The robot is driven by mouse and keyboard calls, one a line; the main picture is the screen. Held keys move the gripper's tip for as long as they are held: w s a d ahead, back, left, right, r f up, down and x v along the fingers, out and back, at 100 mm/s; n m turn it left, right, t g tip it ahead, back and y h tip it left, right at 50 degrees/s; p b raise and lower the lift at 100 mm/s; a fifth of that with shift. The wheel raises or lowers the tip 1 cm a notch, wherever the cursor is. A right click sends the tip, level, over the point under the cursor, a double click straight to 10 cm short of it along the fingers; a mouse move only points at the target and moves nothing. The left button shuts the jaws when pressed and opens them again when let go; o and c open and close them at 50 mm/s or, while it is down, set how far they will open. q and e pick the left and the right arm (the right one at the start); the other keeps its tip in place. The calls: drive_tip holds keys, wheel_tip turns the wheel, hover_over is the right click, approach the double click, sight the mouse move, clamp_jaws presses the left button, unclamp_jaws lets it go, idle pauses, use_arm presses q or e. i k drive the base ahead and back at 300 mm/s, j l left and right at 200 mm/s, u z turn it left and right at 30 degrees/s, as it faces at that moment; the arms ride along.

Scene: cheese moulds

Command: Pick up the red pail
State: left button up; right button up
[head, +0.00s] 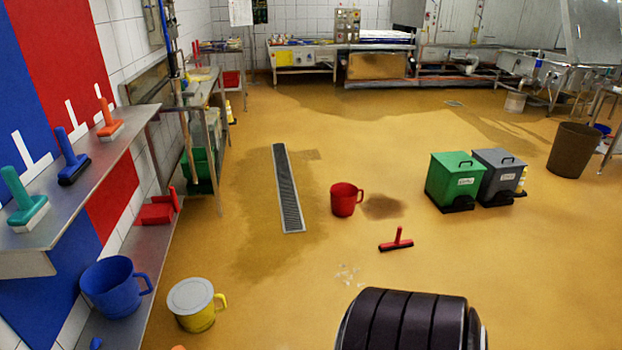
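The red pail (343,201) stands upright on the yellow floor near the middle of the head view, just right of the long floor drain. Its handle is on its right side, and nothing covers it. A dark wet patch lies on the floor to its right. Neither of my grippers shows in the head view. A dark ribbed part, which may be mine, fills the bottom edge right of centre.
Green (453,177) and grey (499,173) bins stand farther right. A yellow pail (195,305) and a shelf (95,185) with brushes are at left. Floor around the pail is mostly clear.

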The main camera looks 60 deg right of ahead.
sight(343, 196)
drive_tip(key=z, duration=2.55)
drive_tip(key=i+l, duration=0.1)
drive_tip(key=l, duration=0.25)
drive_tip(key=i+l+z, duration=0.1)
drive_tip(key=l, duration=0.2)
drive_tip(key=i+l+z, duration=0.1)
drive_tip(key=l, duration=0.25)
drive_tip(key=i+l, duration=0.1)
drive_tip(key=l, duration=0.2)
drive_tip(key=i+l+u, duration=0.25)
drive_tip(key=i+l, duration=0.15)
drive_tip(key=i, duration=0.25)
drive_tip(key=i+l+u, duration=0.25)
drive_tip(key=i+l, duration=0.25)
drive_tip(key=i, duration=0.15)
drive_tip(key=i+j+u, duration=0.25)
drive_tip(key=i+u, duration=0.2)
drive_tip(key=i, duration=0.15)
drive_tip(key=i+u, duration=0.5)
drive_tip(key=i+l+u, duration=0.25)
drive_tip(key=i+u, duration=0.2)
drive_tip(key=i, duration=0.2)
drive_tip(key=i+j+z, duration=0.1)
drive_tip(key=i+z, duration=0.15)
drive_tip(key=i, duration=0.3)
drive_tip(key=i+j+z, duration=0.25)
drive_tip(key=i, duration=0.3)
